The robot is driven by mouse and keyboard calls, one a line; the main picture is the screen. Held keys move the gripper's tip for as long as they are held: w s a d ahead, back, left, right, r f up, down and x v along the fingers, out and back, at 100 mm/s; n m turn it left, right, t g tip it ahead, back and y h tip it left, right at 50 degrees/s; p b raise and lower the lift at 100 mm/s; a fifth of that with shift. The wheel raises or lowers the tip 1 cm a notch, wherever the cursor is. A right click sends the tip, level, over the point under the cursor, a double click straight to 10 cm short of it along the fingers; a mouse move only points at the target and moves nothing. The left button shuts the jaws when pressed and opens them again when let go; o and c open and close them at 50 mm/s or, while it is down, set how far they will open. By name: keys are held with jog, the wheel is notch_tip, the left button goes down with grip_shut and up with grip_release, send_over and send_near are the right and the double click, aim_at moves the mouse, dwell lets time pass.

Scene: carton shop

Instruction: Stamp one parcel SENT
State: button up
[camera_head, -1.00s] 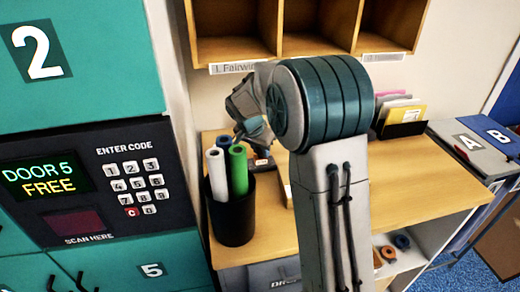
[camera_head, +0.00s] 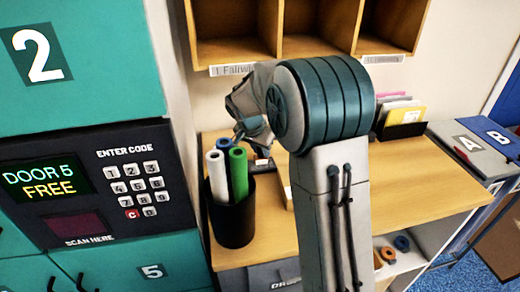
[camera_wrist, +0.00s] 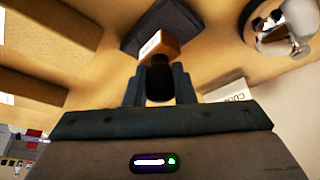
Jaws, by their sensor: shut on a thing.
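My gripper (camera_wrist: 159,82) is shut on the black handle of a stamp (camera_wrist: 158,46) in the wrist view. The stamp has a wooden block with a small white label on its side. A dark flat pad (camera_wrist: 180,18) lies on the wooden surface by the stamp's block; I cannot tell whether they touch. In the head view my gripper (camera_head: 250,132) is low over the counter behind the tube holder, largely hidden by my arm. I cannot make out a parcel for certain.
A black holder (camera_head: 232,218) with rolled tubes stands close to my gripper on the counter (camera_head: 415,185). Pigeonholes (camera_head: 310,50) hang above. A letter rack (camera_head: 403,128) stands right. The wrist view shows a round silver thing (camera_wrist: 285,28) and brown box-like shapes (camera_wrist: 45,35).

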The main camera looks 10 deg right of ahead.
jog(key=shift+r+p, duration=1.4)
jog(key=shift+r, duration=1.7)
